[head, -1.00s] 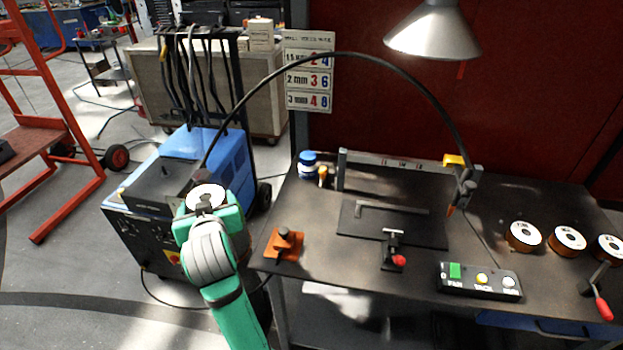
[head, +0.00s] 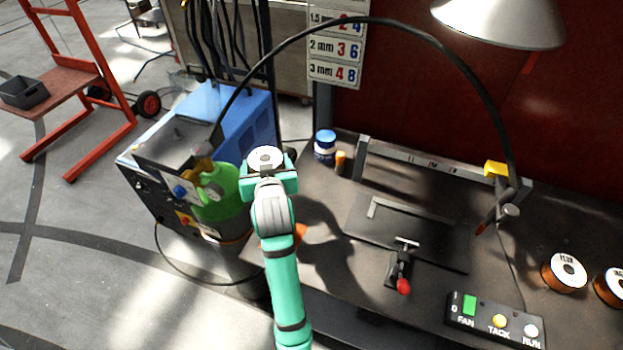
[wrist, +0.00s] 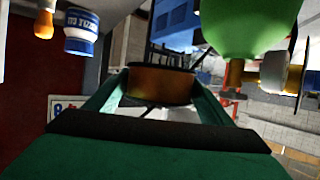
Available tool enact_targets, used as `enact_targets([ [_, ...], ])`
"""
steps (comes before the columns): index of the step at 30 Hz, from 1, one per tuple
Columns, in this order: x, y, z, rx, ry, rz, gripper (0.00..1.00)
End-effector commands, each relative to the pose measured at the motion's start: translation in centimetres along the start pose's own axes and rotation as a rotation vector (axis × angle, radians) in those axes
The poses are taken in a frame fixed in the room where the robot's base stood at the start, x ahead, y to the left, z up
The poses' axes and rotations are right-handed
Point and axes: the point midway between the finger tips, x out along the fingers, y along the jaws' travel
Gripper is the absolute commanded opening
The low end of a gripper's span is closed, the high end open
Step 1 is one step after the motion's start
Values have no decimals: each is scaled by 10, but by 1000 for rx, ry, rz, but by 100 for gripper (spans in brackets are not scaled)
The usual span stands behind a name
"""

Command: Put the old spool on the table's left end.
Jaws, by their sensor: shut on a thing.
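The old spool (head: 265,158), a copper-coloured reel with a white-ringed top, is held upright in my gripper (head: 268,172). In the wrist view the spool (wrist: 160,86) sits between the two green fingers, which are shut on its sides. The dark table (head: 335,275) lies to the right and below. My gripper is raised by the table's left end, and its shadow falls on the tabletop. The spool appears clear of the surface.
An orange block (head: 298,232) on the table's left end is mostly hidden by my arm. A blue-white jar (head: 325,147) and a small orange bottle (head: 341,162) stand behind. A green cylinder (head: 217,192) and blue welder (head: 235,120) are left. A red-knobbed clamp (head: 402,275) is right.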

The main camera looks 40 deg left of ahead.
Motion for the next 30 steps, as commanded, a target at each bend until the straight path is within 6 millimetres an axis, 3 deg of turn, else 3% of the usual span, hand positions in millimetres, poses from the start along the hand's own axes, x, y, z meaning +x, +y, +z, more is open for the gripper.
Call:
enact_targets([
  [6, 6, 47, 18, 3, 1, 5, 35],
  [13, 19, 81, 48, 3, -1, 2, 35],
  [26, 30, 104, 74, 0, 3, -1, 35],
  [30, 36, 107, 90, 1, 0, -3, 35],
])
